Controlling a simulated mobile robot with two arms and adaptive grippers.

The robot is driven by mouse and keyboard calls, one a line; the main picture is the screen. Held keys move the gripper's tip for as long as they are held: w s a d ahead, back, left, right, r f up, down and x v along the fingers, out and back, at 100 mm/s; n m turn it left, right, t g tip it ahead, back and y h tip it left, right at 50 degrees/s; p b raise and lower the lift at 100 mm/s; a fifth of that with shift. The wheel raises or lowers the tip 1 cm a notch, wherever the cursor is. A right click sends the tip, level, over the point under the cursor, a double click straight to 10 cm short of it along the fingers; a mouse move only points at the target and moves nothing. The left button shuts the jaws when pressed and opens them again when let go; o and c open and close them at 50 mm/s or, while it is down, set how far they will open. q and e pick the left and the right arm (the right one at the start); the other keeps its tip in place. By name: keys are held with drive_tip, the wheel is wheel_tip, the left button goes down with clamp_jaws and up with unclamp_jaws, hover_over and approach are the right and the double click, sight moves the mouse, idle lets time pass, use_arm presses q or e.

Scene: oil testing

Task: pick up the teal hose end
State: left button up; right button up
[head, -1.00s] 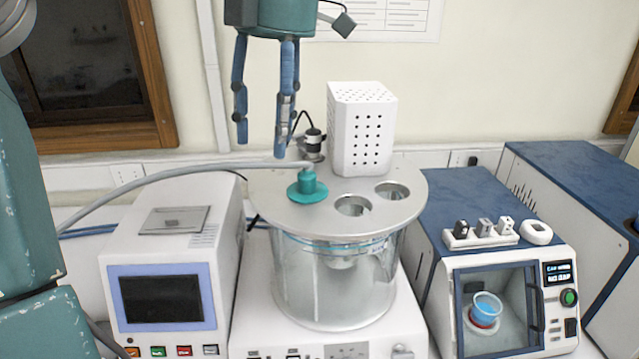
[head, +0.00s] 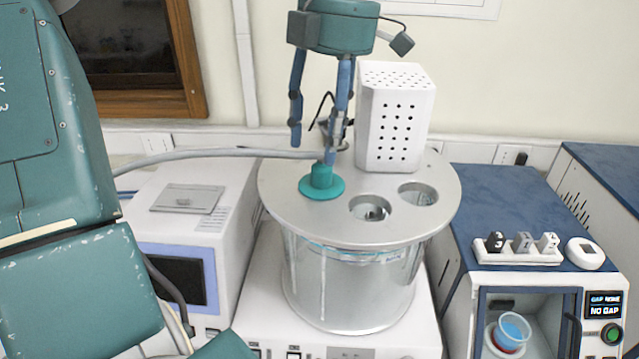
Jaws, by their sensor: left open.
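The teal hose end (head: 321,182) stands upright on the round metal lid (head: 290,215) of the glass bath, at the lid's left side. A grey hose (head: 215,154) runs from its top to the left. My left gripper (head: 316,152) points down from above, open, with its blue fingers apart. One fingertip shows just above the hose end's top in the picture, the other up and to the left. I cannot tell whether a finger touches the hose end or the hose. My right gripper is not in view.
A white perforated box (head: 392,120) stands on the lid right of my gripper. The lid has two open holes (head: 370,208) at the right. A white instrument (head: 180,210) stands left, a blue-topped one (head: 510,210) right.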

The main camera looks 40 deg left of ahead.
sight(322, 165)
use_arm(q)
drive_tip(key=f+p, duration=0.1)
drive_tip(key=f, duration=0.3)
drive_tip(key=shift+d+f+p, duration=0.2)
drive_tip(key=shift+p, duration=0.15)
drive_tip(key=shift+s+f, duration=0.15)
drive_tip(key=shift+f, duration=0.05)
drive_tip(key=shift+c, duration=1)
drive_tip(key=c, duration=0.5)
clamp_jaws()
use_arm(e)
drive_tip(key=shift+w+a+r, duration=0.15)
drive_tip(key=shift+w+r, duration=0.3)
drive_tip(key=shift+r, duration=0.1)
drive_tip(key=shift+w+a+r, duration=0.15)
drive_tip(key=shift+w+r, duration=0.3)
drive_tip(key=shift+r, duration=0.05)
